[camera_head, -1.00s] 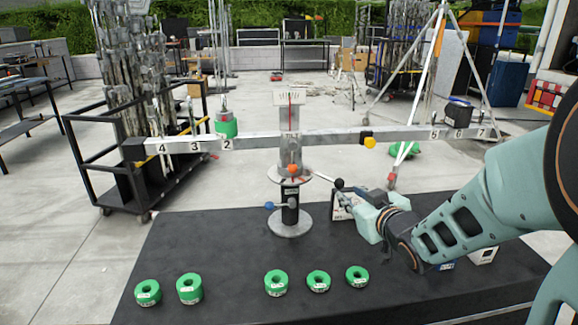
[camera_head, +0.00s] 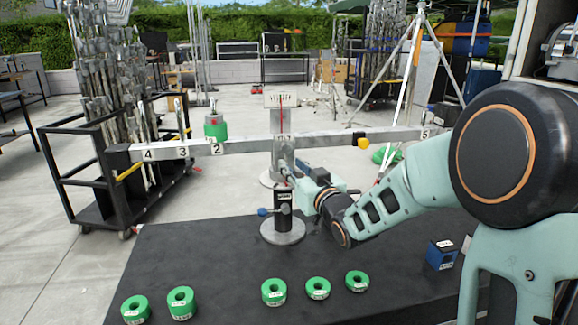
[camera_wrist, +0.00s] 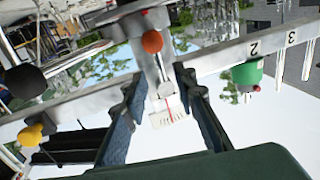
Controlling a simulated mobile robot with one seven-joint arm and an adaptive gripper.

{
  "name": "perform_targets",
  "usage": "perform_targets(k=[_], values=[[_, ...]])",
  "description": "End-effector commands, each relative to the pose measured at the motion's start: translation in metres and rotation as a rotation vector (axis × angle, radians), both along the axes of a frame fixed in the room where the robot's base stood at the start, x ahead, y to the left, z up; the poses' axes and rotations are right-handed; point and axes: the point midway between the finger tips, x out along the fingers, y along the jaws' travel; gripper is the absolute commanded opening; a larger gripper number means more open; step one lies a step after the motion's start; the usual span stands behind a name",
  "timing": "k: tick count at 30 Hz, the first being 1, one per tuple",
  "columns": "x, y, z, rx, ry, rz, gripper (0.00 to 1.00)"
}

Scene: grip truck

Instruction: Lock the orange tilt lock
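The orange tilt lock (camera_wrist: 152,42) is a round orange knob on the metal post of the balance, seen in the wrist view. In the head view my gripper and arm hide it. My gripper (camera_wrist: 159,78) is open, with one dark finger on each side and nothing between the tips. The orange knob is just beyond the fingertips, near their middle line; I cannot tell if they touch it. In the head view my gripper (camera_head: 305,172) is at the post. The long grey beam (camera_head: 250,145) crosses the post, its right end slightly higher in the picture.
A blue knob (camera_head: 262,212) sticks out low on the post. A yellow knob (camera_head: 362,143) and a green hanging weight (camera_head: 215,130) are on the beam. Several green ring weights lie along the front of the black table (camera_head: 220,260). A blue box (camera_head: 441,255) stands at right.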

Motion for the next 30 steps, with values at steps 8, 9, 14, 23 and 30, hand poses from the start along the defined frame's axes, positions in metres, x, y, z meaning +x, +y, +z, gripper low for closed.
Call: perform_targets(k=[8,9,14,23,30], values=[[0.024,0.012,0.0,0.0,-0.001,0.0,0.26],[0.025,0.013,0.0,0.0,0.0,0.0,0.26],[0.026,0.013,0.0,0.0,0.001,0.0,0.26],[0.026,0.013,0.0,0.0,0.001,0.0,0.07],[0.026,0.013,0.0,0.0,0.001,0.0,0.0]])
